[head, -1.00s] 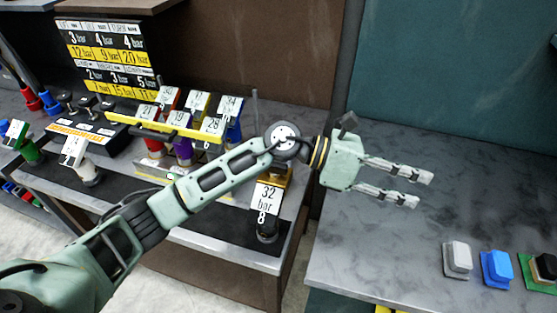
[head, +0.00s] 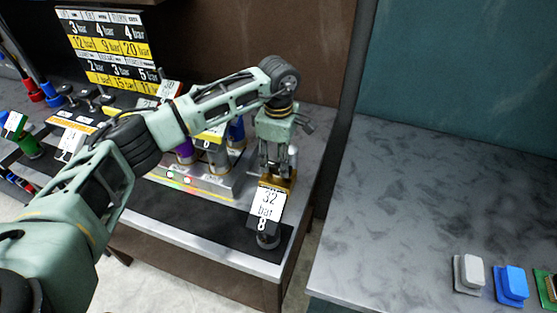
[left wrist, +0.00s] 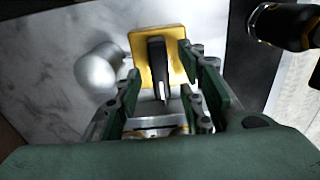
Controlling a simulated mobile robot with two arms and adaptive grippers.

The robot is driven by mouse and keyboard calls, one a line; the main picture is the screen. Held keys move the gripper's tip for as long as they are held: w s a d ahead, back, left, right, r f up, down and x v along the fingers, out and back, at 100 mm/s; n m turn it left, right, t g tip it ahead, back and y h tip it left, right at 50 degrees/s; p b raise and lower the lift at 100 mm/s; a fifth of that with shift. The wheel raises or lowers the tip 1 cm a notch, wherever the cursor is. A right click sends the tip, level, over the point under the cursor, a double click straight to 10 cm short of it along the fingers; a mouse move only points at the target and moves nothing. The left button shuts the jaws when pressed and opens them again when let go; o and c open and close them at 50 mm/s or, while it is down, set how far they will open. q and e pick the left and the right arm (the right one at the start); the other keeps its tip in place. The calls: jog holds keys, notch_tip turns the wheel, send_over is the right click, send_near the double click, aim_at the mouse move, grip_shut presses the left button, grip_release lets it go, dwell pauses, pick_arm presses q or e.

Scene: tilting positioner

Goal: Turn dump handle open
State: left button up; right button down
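The dump handle (left wrist: 158,68) is a black lever with a pale edge on a yellow square plate (left wrist: 173,38), seen in the left wrist view. In the head view the yellow plate (head: 285,178) shows only partly, below my left gripper (head: 275,172) and behind a white tag reading 32 bar (head: 267,202). My left gripper points down over it. In the left wrist view its two fingers (left wrist: 160,85) are apart, one on each side of the handle. I see no clear contact with the handle. My right gripper is not in view.
A rounded silver knob (left wrist: 98,70) sits left of the plate in the left wrist view. A black cylinder (head: 268,240) stands by the bench's front edge. The right-hand table (head: 400,210) is mostly clear, with grey (head: 469,272) and blue (head: 512,285) buttons.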

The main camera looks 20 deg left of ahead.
pick_arm(q)
jog(key=shift+f, duration=1.05)
jog(key=shift+c, duration=0.2)
grip_shut()
